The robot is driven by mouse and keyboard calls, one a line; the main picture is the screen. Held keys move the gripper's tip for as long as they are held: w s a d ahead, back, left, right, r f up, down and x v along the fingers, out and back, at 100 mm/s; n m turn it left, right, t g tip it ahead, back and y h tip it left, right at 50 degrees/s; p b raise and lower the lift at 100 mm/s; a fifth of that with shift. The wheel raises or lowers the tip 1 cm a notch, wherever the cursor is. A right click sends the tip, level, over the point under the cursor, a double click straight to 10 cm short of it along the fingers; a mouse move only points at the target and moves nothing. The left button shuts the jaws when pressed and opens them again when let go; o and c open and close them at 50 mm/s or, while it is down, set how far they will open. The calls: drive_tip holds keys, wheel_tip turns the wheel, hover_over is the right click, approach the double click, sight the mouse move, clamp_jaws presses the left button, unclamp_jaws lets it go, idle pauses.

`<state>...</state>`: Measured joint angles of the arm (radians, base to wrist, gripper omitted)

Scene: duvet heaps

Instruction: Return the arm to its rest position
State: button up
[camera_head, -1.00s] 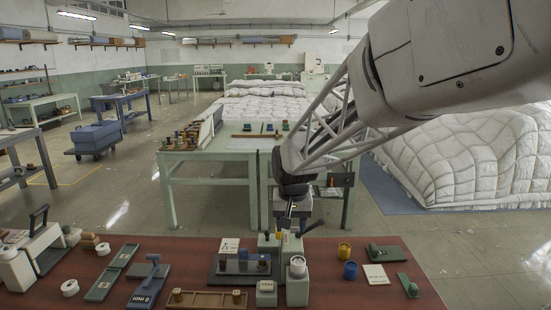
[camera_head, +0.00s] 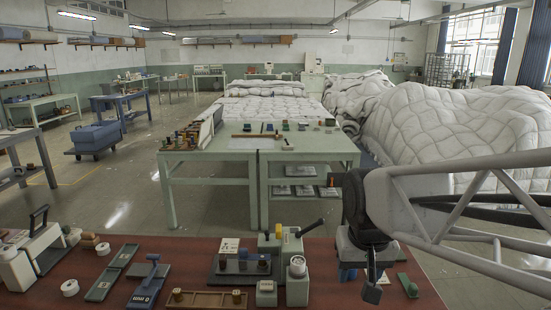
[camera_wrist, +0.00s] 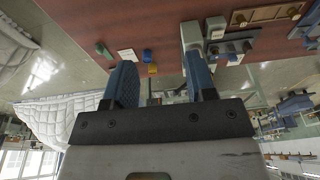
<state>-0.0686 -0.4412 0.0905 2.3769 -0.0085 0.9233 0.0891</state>
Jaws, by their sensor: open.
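My gripper (camera_head: 362,279) hangs above the right part of the red-brown workbench (camera_head: 215,250) in the head view, at the end of my arm, which comes in from the right edge. In the wrist view my gripper (camera_wrist: 158,64) shows two blue fingers held apart with nothing between them. A blue piece (camera_wrist: 147,54), a yellow piece (camera_wrist: 152,69) and a white card (camera_wrist: 126,55) lie on the bench beyond the fingertips. In the head view my arm and gripper hide much of the bench's right part.
A wooden tray (camera_head: 207,301) and a blue fixture (camera_head: 150,283) are further left. Pale green tables (camera_head: 210,165) stand behind. White duvet heaps (camera_head: 455,130) fill the back right.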

drive_tip(key=s+d+f, duration=0.2)
drive_tip(key=s+d, duration=0.1)
drive_tip(key=s, duration=0.7)
drive_tip(key=shift+s, duration=0.25)
idle(0.8)
